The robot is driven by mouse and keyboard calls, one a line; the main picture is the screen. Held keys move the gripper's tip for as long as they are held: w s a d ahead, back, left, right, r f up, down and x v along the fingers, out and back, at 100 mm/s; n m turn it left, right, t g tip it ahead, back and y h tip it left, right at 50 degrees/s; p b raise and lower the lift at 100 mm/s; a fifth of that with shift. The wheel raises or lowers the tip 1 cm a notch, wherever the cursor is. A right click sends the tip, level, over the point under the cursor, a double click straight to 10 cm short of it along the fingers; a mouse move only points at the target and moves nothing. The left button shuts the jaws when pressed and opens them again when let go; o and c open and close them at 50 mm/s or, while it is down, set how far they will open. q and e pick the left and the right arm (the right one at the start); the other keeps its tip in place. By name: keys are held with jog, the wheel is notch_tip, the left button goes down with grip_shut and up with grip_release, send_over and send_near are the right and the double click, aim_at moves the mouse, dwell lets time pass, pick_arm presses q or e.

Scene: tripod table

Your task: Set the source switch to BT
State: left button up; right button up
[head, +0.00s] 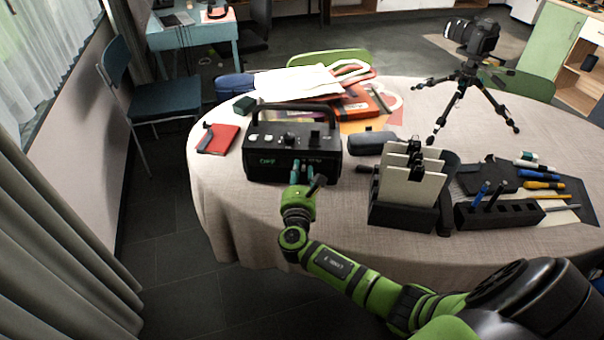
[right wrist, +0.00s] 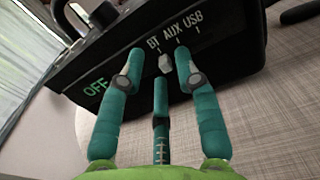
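A black radio-like box with a carry handle (head: 262,165) stands on the table, its front towards me. In the right wrist view its front face shows a green OFF and white BT, AUX and USB labels. A small light grey source switch (right wrist: 165,63) sits below the BT and AUX labels; its exact setting I cannot tell. My right gripper (right wrist: 159,66) has its teal fingers spread, one on each side of the switch, with the third finger below it. In the head view the right gripper (head: 303,171) is at the box's front. My left gripper is not in view.
A red notebook (head: 218,139) lies left of the box and a dark case (head: 371,143) right of it. A black rack with pale panels (head: 403,200) stands near on the right. Tools lie beyond it, and a camera tripod (head: 469,84) stands at the back.

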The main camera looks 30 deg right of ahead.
jog(key=shift+s, duration=0.15)
jog(key=v, duration=1.2)
